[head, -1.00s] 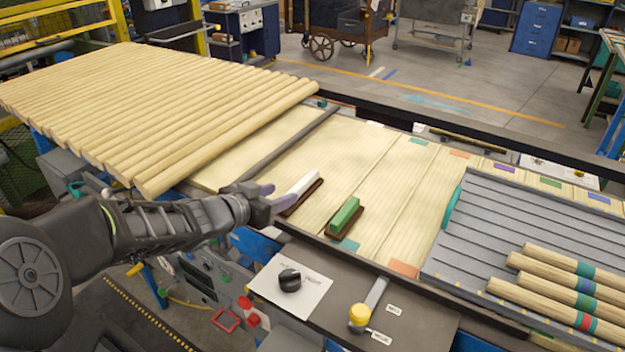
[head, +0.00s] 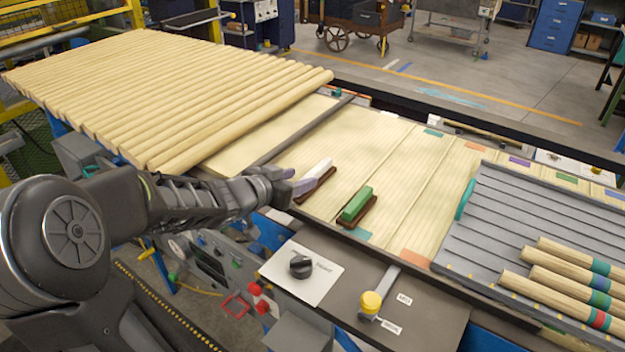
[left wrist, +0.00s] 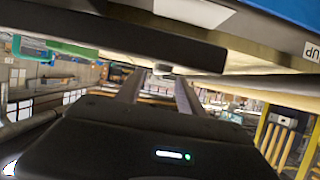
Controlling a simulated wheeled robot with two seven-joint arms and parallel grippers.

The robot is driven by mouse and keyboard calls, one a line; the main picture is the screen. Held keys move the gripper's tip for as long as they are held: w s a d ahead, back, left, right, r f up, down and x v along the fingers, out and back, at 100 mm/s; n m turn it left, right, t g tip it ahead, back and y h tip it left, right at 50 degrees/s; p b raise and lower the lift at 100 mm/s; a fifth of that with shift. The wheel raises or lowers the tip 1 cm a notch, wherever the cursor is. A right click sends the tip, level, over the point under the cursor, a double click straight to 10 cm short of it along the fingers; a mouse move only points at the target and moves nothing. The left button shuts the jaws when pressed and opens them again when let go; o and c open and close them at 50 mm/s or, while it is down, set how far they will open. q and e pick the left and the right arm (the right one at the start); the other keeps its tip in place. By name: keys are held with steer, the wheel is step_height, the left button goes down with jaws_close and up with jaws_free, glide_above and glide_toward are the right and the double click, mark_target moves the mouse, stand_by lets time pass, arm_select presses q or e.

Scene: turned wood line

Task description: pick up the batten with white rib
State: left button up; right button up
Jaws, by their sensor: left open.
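The batten with white rib (head: 316,184) lies on the pale wooden bed, a dark brown strip with a white block along its top. A similar batten with a green rib (head: 358,208) lies to its right. My left gripper (head: 297,184) is open at the left end of the white-rib batten. In the head view its fingers overlap that end, and I cannot tell whether they touch it. In the left wrist view the two fingers (left wrist: 160,90) stand apart, with no batten clearly seen between them. My right gripper is not in view.
A dark bar (head: 300,130) crosses the bed behind the battens. Rows of round wooden poles (head: 170,90) lie at the left. A grey ribbed tray (head: 500,220) with several banded rods stands at the right. A black knob (head: 300,266) and yellow-topped lever (head: 371,302) are in front.

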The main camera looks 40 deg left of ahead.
mark_target(310, 174)
arm_select(q)
steer(key=x, duration=0.5)
steer(key=shift+r, duration=0.1)
stand_by(0.4)
jaws_close()
stand_by(0.4)
